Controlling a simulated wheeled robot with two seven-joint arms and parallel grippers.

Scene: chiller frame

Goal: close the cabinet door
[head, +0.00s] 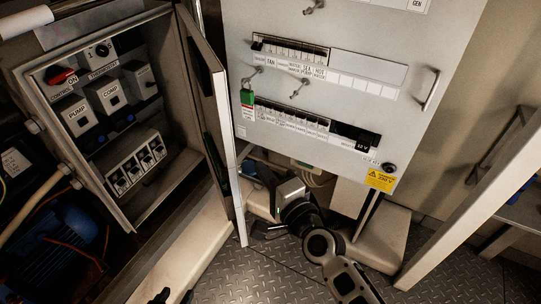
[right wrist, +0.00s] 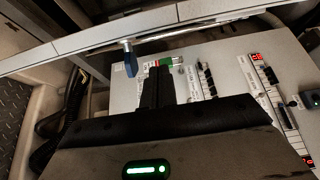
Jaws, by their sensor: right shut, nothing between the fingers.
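The cabinet door (head: 222,130) stands open, seen nearly edge-on, between the control cabinet (head: 108,200) on the left and a grey breaker panel. In the right wrist view the door's pale edge (right wrist: 80,48) crosses the top, with a blue-grey latch-like piece (right wrist: 130,60) on it. My right gripper (head: 262,170) is shut and empty, just right of the door's lower part, below the breaker panel. Its fingers also show in the right wrist view (right wrist: 159,75), close to the door; contact cannot be told.
The breaker panel (head: 320,130) has a green tag (head: 247,97), several knobs and a handle (head: 430,90) on the right. The cabinet holds PUMP and COMP switches. A pale frame bar (head: 470,210) stands at right. Chequered floor (head: 275,270) is open below.

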